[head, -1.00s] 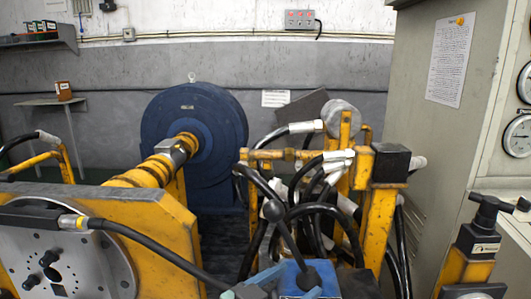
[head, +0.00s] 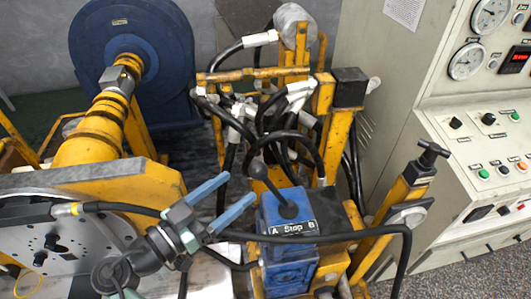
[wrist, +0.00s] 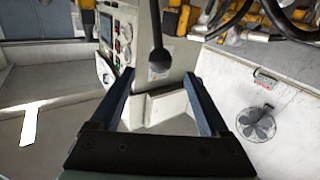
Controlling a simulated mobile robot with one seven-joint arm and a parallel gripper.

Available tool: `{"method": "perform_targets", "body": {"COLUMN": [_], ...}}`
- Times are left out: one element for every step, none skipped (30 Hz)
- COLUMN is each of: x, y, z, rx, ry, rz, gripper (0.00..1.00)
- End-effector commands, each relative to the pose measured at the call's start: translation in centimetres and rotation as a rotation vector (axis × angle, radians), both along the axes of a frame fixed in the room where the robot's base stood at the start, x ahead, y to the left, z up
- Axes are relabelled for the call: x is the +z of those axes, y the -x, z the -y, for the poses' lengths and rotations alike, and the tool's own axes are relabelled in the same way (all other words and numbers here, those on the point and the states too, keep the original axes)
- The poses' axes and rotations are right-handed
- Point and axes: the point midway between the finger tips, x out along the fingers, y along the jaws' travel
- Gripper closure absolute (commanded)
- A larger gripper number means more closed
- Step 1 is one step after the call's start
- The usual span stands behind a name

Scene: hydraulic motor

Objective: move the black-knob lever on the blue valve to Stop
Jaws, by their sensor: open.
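The blue valve (head: 290,262) stands upright in the middle of the head view, with a label (head: 294,228) reading "A Stop B" on its front. Its lever rises from a black boot on top and leans left, towards the A side, ending in a round black knob (head: 257,169). My gripper (head: 242,182) is open and empty, left of the lever, with its blue fingers pointing up and right towards the knob. In the wrist view the knob (wrist: 160,60) lies between the lines of my open fingers (wrist: 159,76), around or just beyond their tips. Contact cannot be told.
Black hoses (head: 300,135) crowd behind the valve, and one hose (head: 370,231) crosses its front. A yellow post with a black T-handle (head: 431,155) stands right of it. A grey control cabinet (head: 400,110) is at the right. A yellow machine with a round plate (head: 70,240) is at the left.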

Motion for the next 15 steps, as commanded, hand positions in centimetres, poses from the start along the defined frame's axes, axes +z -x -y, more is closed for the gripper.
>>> {"method": "perform_targets", "body": {"x": [0.4,0.4,0.4,0.5,0.5,0.4,0.4,0.4,0.4,0.4,0.4,0.3,0.3,0.3,0.3], "y": [-0.8,-1.2,-1.9,-2.3,-2.8,-3.4,-3.9,-4.3,-4.9,-5.3,-5.6,-6.0,-6.3,-6.6,-6.9], "z": [0.9,1.3,1.9,2.4,2.8,3.4,3.8,4.2,4.8,5.1,5.4,5.8,6.1,6.3,6.6], "rx": [-0.006,-0.005,-0.005,-0.006,-0.005,-0.005,-0.004,-0.005,-0.005,-0.004,-0.003,-0.003,-0.002,-0.003,-0.003], "ry": [0.0,0.002,0.0,0.0,0.001,0.001,0.0,0.0,0.001,0.0,0.0,0.0,-0.001,0.0,0.0], "rz": [-0.001,-0.001,-0.001,-0.001,0.0,-0.002,-0.001,-0.001,0.0,-0.001,-0.001,-0.001,-0.001,0.0,-0.001], "gripper": [0.21,0.21,0.21,0.21,0.21,0.21,0.21,0.21,0.21,0.21,0.21,0.21,0.21,0.21,0.21]}}
